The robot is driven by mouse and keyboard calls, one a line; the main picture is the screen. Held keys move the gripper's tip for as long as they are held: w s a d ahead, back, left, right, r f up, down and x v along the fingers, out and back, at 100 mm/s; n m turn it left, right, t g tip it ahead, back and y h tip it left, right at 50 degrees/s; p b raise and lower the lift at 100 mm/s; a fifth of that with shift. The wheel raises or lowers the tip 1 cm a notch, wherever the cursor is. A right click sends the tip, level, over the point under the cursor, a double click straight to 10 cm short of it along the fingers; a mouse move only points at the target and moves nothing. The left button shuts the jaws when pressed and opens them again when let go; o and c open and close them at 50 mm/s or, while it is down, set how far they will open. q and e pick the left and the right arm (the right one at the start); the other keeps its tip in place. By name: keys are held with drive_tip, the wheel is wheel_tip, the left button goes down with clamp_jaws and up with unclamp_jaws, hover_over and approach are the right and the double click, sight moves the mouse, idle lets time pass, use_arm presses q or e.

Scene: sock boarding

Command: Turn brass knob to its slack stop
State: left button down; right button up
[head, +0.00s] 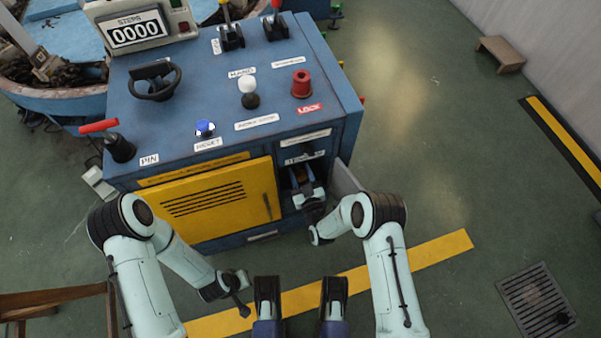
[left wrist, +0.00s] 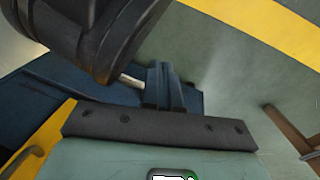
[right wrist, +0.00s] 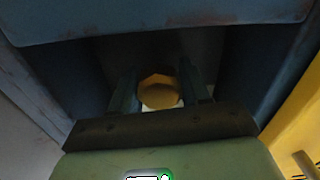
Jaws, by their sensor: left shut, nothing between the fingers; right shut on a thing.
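The brass knob (right wrist: 158,92) is a rounded golden shape inside a dark recess in the blue console. My right gripper (right wrist: 158,95) is shut on it, with one finger on each side. In the head view, my right gripper (head: 305,183) reaches into the open compartment right of the yellow door, and only a small part of the knob shows there. My left gripper (left wrist: 165,87) is shut and empty. It hangs low in front of the console, away from the knob. Any pointer or stop mark on the knob is not readable.
The blue console (head: 335,110) carries a step counter (head: 135,32) reading 0000, a red lock knob (head: 301,84), a white-topped lever (head: 248,88), a blue button (head: 205,127) and a black handwheel (head: 154,82). The yellow door (head: 210,205) is closed. Open floor lies to the right.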

drive_tip(key=o, duration=1.1)
drive_tip(key=shift+c, duration=0.2)
drive_tip(key=p+v, duration=0.2)
drive_tip(key=v, duration=0.5)
drive_tip(key=shift+r, duration=0.1)
use_arm(q)
drive_tip(key=shift+t, duration=0.4)
drive_tip(key=r, duration=0.1)
drive_tip(key=w+d+r+p, duration=0.1)
drive_tip(key=r, duration=0.3)
drive_tip(key=shift+w+d, duration=0.25)
drive_tip(key=shift+d, duration=0.15)
use_arm(e)
approach(303, 179)
drive_tip(key=shift+s+d, duration=0.15)
drive_tip(key=shift+s, duration=0.5)
use_arm(q)
drive_tip(key=shift+s, duration=0.1)
use_arm(e)
drive_tip(key=shift+s, duration=0.1)
